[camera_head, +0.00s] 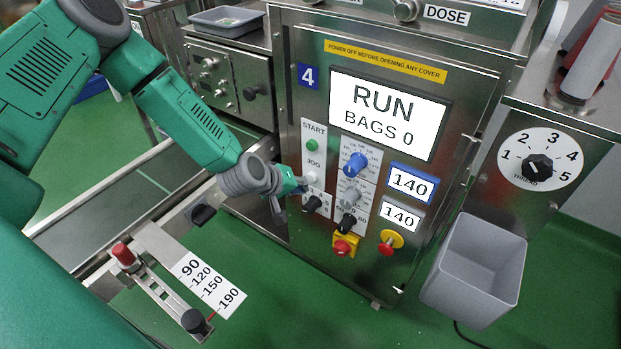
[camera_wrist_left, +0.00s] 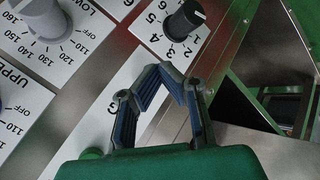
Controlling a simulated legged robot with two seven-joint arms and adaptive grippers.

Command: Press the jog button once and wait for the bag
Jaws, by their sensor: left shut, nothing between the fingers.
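The jog button (camera_head: 311,178) is a small pale button under the JOG label on the machine's front panel, below the green start button (camera_head: 312,145). My left gripper (camera_head: 301,183) is shut and empty, with its tips right at the jog button. I cannot tell whether they touch it. In the left wrist view the closed fingertips (camera_wrist_left: 168,72) point at the white label strip and hide the jog button. The screen (camera_head: 388,113) reads RUN, BAGS 0. No bag is in view. My right gripper is not in view.
Several knobs sit near the fingers, including a blue one (camera_head: 356,163) and a black one (camera_head: 312,203). A red emergency button (camera_head: 343,246) is lower down. A grey bin (camera_head: 474,266) hangs at the right. A metal guide with a scale card (camera_head: 208,284) stands at lower left.

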